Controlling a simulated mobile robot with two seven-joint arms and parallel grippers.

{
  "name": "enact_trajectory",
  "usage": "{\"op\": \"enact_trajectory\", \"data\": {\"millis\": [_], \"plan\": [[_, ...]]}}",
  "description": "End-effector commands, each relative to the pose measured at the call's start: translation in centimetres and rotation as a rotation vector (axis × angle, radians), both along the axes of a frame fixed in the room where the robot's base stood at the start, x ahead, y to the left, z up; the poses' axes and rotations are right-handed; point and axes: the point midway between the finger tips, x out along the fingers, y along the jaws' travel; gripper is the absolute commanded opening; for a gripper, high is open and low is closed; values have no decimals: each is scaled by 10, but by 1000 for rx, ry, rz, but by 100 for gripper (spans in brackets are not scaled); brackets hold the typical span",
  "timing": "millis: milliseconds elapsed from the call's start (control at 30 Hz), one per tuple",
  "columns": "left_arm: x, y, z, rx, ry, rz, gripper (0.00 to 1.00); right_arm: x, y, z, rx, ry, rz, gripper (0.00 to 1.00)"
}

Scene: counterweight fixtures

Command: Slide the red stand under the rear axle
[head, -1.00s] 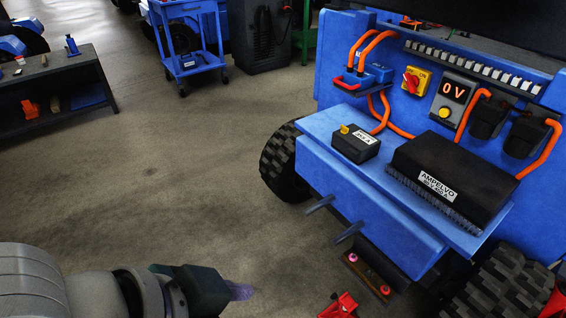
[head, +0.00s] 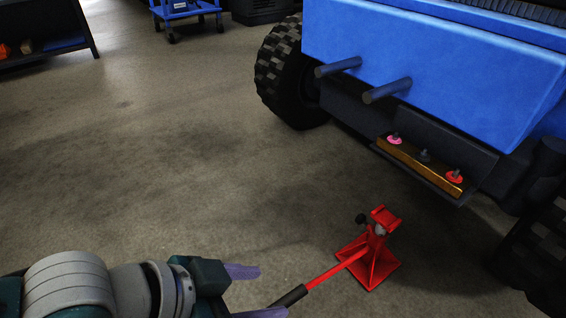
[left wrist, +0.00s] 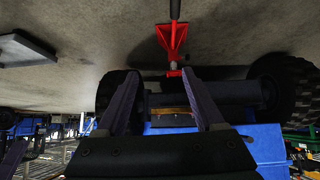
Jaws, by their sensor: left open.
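The red stand (head: 370,255) is upright on the floor in front of the blue vehicle, with a red bar and black grip (head: 291,296) pointing toward me. It also shows in the left wrist view (left wrist: 172,42), upside down. The axle (left wrist: 222,91) is a dark tube between the two wheels in that view; in the head view the bodywork largely hides it. The stand is on the near side of the vehicle, not beneath it. My left gripper (head: 262,291) is open, its fingertips beside the black grip; I see nothing held. My right gripper is not in view.
The blue vehicle (head: 430,65) has two pegs (head: 338,67) jutting toward me and a low ledge with pink and red knobs (head: 455,177). Treaded wheels stand left (head: 280,75) and right (head: 535,255). The floor left of the stand is clear. A blue cart (head: 185,10) is far back.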

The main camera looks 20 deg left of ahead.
Motion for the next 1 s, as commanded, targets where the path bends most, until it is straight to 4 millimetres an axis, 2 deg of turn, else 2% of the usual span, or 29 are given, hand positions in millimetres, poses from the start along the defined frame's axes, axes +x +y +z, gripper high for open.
{"op": "enact_trajectory", "data": {"millis": [33,100,200,300,400,567,967,1000], "plan": [[3,5,-52,5,-8,1,70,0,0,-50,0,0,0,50],[6,11,-82,6,-19,3,70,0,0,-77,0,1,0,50],[11,18,-115,10,-32,6,70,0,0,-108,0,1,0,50],[14,24,-135,11,-41,11,70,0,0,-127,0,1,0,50],[15,27,-146,13,-47,13,70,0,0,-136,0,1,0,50],[19,26,-152,13,-52,13,70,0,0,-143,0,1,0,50],[46,5,-188,11,-52,15,70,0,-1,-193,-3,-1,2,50],[48,3,-187,12,-49,16,70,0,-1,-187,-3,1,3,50]]}}
